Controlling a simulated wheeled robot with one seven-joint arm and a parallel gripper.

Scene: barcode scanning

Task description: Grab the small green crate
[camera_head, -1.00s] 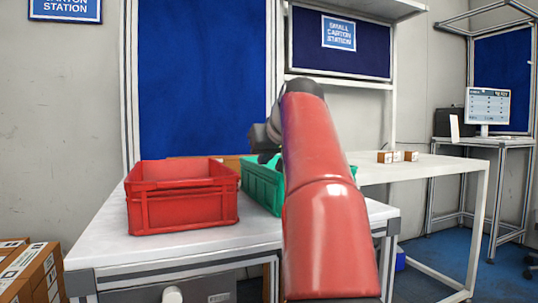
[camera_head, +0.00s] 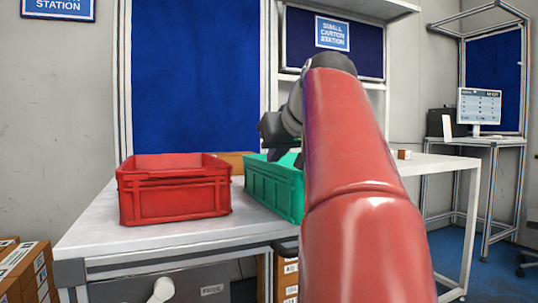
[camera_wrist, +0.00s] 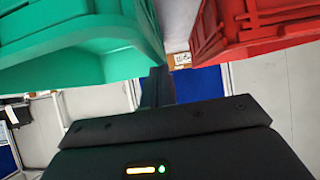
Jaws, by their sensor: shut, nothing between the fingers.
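The green crate (camera_head: 270,188) stands on the white table, right of the red crate, its right part hidden behind my red arm. My gripper (camera_head: 279,154) is dark and shows at the crate's far upper rim, partly hidden by the arm. In the wrist view the shut fingers (camera_wrist: 158,76) point toward the gap between the green crate (camera_wrist: 75,42) on the left and the red crate on the right. They hold nothing. Whether they touch the green crate's wall I cannot tell.
The red crate (camera_head: 174,192) stands close on the left, also at the wrist view's upper right (camera_wrist: 250,30). The white table (camera_head: 95,235) is bare at its front left. A cardboard box (camera_head: 236,162) lies behind the crates. Small cartons (camera_head: 403,155) sit on the right table.

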